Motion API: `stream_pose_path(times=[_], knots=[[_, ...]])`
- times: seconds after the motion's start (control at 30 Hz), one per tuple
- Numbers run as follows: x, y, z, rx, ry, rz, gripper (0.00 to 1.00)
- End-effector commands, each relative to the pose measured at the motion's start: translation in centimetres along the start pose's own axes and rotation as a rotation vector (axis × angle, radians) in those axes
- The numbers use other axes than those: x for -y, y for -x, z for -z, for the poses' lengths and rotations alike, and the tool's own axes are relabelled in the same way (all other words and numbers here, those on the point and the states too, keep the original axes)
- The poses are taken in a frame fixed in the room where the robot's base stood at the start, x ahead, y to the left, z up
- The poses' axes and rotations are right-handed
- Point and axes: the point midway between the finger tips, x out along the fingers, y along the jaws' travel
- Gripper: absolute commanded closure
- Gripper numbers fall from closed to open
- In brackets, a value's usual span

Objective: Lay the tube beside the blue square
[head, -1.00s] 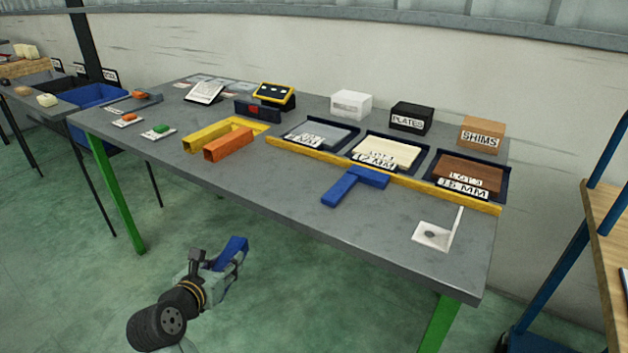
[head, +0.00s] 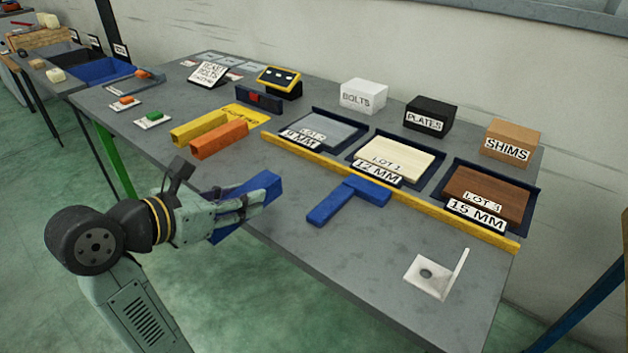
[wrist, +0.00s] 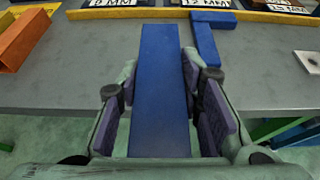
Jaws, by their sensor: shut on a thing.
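My gripper (head: 258,194) is shut on a long blue bar, the tube (head: 230,222), which also shows in the wrist view (wrist: 160,85) pointing away between the fingers (wrist: 160,72). I cannot see whether it is hollow. The gripper and tube are at the front edge of the grey table, apart from the other parts. The blue square (head: 335,205), made of two flat blue bars, lies on the table to the right of the tube. It shows at upper right in the wrist view (wrist: 206,42).
A yellow rail (head: 400,197) runs behind the square, with labelled lot trays behind it. Orange (head: 219,139) and yellow (head: 200,128) tubes lie to the left. A white angle bracket (head: 433,276) stands at right. Bare tabletop (head: 330,262) lies in front of the square.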

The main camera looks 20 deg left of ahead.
Motion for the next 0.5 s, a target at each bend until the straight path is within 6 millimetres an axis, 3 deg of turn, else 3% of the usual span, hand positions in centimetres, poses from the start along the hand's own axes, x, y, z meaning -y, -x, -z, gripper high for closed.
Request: stream_pose_path(times=[0.5], knots=[[1.1, -11.8, -3.9, 0.001, -0.001, 0.006, 1.0]])
